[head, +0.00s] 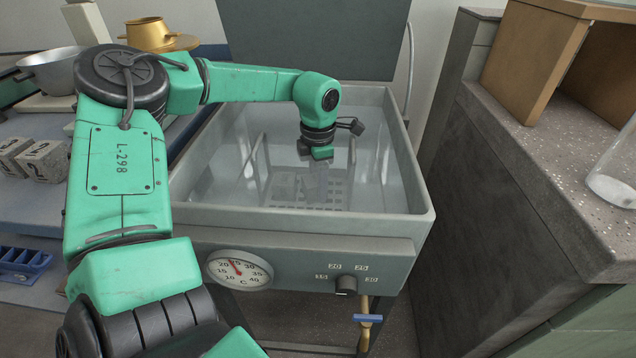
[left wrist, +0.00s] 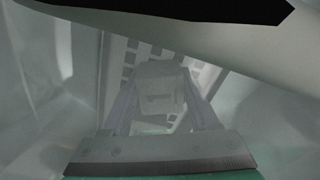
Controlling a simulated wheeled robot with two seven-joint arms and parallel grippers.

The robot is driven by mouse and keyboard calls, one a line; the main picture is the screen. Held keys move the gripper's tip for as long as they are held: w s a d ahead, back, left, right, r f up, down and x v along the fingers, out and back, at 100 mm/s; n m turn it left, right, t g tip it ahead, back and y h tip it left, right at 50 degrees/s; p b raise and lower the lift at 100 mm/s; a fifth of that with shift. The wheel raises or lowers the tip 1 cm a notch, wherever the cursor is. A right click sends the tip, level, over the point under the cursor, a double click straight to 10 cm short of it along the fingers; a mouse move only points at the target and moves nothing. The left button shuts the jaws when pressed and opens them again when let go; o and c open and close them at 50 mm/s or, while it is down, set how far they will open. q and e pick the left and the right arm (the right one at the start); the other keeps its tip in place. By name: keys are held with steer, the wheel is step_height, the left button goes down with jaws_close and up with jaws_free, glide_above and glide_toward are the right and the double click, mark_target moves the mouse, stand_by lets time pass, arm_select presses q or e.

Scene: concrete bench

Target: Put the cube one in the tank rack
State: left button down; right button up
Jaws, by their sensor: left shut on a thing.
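My left gripper (head: 316,168) reaches down into the water of the tank (head: 425,212). In the left wrist view its two fingers (left wrist: 160,105) are shut on a pale grey cube (left wrist: 158,92) with a short dark bar mark on its face, which fits cube one. In the head view the held cube is blurred by the water. The pale tank rack (head: 335,200), a perforated tray with upright side frames, lies under the water below the gripper. It also shows behind the cube in the left wrist view (left wrist: 205,75). I cannot tell whether the cube touches the rack. My right gripper is not in view.
Two speckled grey cubes (head: 42,160) stand on the left bench, one marked 2. A blue slotted holder (head: 22,260) lies nearer. The tank front carries a dial (head: 240,270) and a knob (head: 346,285). Tank walls surround my gripper. A stone counter (head: 530,150) stands right.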

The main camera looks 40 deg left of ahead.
arm_select(q)
steer(key=shift+c, duration=0.7)
jaws_free()
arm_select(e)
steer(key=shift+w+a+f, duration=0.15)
arm_select(q)
step_height(320, 180, up, 3)
steer(key=shift+w+r+p, duration=0.1)
steer(key=shift+r+p, duration=0.1)
steer(key=shift+p, duration=0.3)
step_height(320, 180, up, 9)
steer(key=p, duration=0.1)
steer(key=shift+f+p, duration=0.15)
steer(key=shift+p, duration=0.2)
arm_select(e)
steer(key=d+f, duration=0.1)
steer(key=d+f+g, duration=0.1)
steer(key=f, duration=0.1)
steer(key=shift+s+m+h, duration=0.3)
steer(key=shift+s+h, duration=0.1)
